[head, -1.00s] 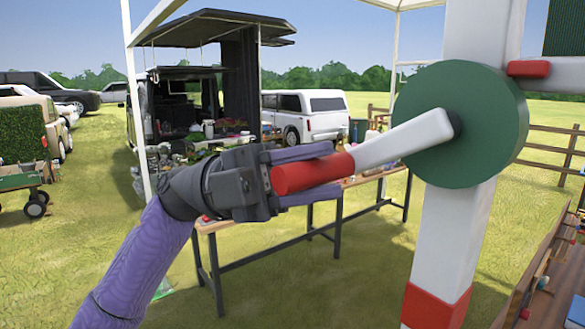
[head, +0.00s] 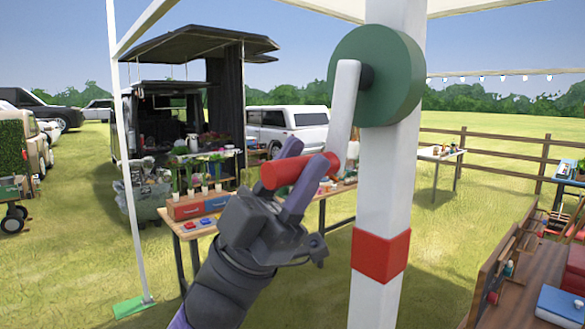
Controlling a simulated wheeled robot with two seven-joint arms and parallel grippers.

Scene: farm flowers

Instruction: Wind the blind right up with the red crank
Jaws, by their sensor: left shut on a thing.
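The red crank has a white arm (head: 344,108) that hangs down from the hub of a round green drum (head: 400,75) on a white post. Its red handle (head: 285,171) points left from the arm's lower end. My left gripper (head: 303,172) is shut on the red handle, with its purple fingers on either side of it. The blind is not in view now. My right gripper is not in view.
The white post (head: 385,190) with a red band stands just right of the crank. A table with potted plants (head: 205,188) is behind my left gripper. A wooden bench (head: 530,290) fills the lower right. Open grass lies between.

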